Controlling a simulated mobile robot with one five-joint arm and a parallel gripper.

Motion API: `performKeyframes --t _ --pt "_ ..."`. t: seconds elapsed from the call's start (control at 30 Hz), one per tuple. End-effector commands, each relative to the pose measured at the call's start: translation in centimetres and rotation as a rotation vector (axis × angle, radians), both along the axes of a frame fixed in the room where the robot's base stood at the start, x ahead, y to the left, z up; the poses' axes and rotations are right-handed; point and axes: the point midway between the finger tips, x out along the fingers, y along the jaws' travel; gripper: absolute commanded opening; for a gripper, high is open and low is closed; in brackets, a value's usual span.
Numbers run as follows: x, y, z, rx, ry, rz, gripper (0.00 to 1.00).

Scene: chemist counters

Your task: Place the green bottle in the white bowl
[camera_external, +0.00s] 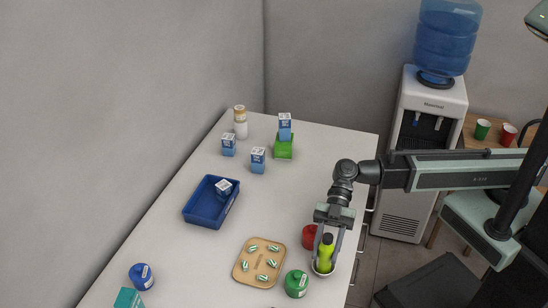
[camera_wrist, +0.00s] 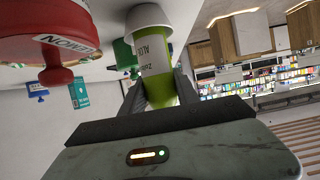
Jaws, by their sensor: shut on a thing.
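The green bottle (camera_external: 326,252), lime green with a dark cap, is upright between the two fingers of my gripper (camera_external: 325,260), which is shut on it. The white bowl (camera_external: 321,272) shows as a pale rim around the bottle's lower end, near the counter's right edge. In the wrist view the bottle (camera_wrist: 154,72) has a pale label, and its far end meets the white bowl (camera_wrist: 148,14). The bottle's base is hidden by the bowl, so I cannot tell whether it touches the bowl's bottom.
A red jar (camera_external: 309,237) stands close behind the bowl, and a green jar (camera_external: 296,284) stands to its left. A wooden tray (camera_external: 241,270) with capsules, a blue bin (camera_external: 199,215) and a blue jar (camera_external: 141,277) lie farther left.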

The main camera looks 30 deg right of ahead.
Motion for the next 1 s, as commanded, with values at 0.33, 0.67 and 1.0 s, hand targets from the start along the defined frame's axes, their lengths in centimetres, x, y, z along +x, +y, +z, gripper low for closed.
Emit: performKeyframes --t 0.33,0.67,1.0 --pt "0.0 0.0 -0.1 0.0 0.0 0.0 0.59" --pt "2.5 -2.6 2.1 0.0 0.0 -0.003 0.59" --pt "7.2 -7.2 4.6 0.001 0.001 -0.002 0.59"
